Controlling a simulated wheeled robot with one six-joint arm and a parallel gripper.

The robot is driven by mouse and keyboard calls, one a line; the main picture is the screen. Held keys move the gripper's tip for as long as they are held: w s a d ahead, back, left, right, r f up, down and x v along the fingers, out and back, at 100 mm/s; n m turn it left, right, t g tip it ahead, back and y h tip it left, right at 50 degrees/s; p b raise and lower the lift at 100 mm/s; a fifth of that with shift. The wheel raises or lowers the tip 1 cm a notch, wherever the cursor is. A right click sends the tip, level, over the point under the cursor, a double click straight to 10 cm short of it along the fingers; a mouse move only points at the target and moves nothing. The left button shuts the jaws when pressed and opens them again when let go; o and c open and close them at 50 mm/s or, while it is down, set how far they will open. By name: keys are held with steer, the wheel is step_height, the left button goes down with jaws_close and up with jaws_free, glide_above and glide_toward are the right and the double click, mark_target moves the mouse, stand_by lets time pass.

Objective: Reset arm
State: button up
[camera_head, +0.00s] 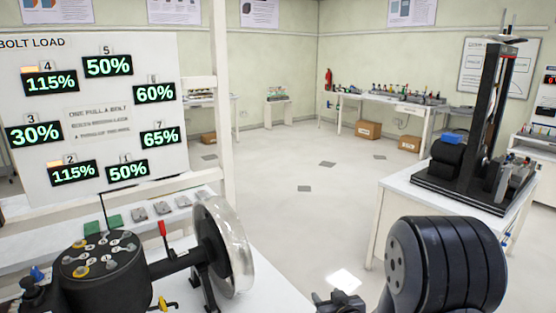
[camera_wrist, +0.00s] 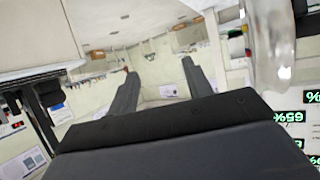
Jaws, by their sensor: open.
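My gripper (camera_wrist: 158,66) shows in the wrist view with its two dark fingers spread wide and nothing between them. Past the fingers is the bright room, seen upside down. In the head view my thick black arm fills the lower right. A small dark part at the bottom edge beside it may belong to my gripper, but its fingers cannot be made out there. The chassis rig, a black hub (camera_head: 102,262) with several bolts and a large clear wheel (camera_head: 222,246), stands at the lower left, apart from my arm.
A bolt load board (camera_head: 95,125) with several percentage displays stands behind the rig. A white table (camera_head: 400,205) with a black press-like stand (camera_head: 490,130) is at the right. A bench (camera_head: 385,98) stands at the back wall. The middle floor is clear.

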steer(key=s+d+r+m+h+p, duration=0.1)
steer(key=r+p, duration=0.1)
steer(key=p, duration=0.2)
steer(key=s+d+r+m+h+p, duration=0.1)
steer(key=s+p, duration=0.1)
steer(key=p, duration=0.2)
steer(key=shift+s+r+h+p, duration=0.15)
steer(key=shift+r+h+p, duration=0.2)
steer(key=shift+h, duration=0.05)
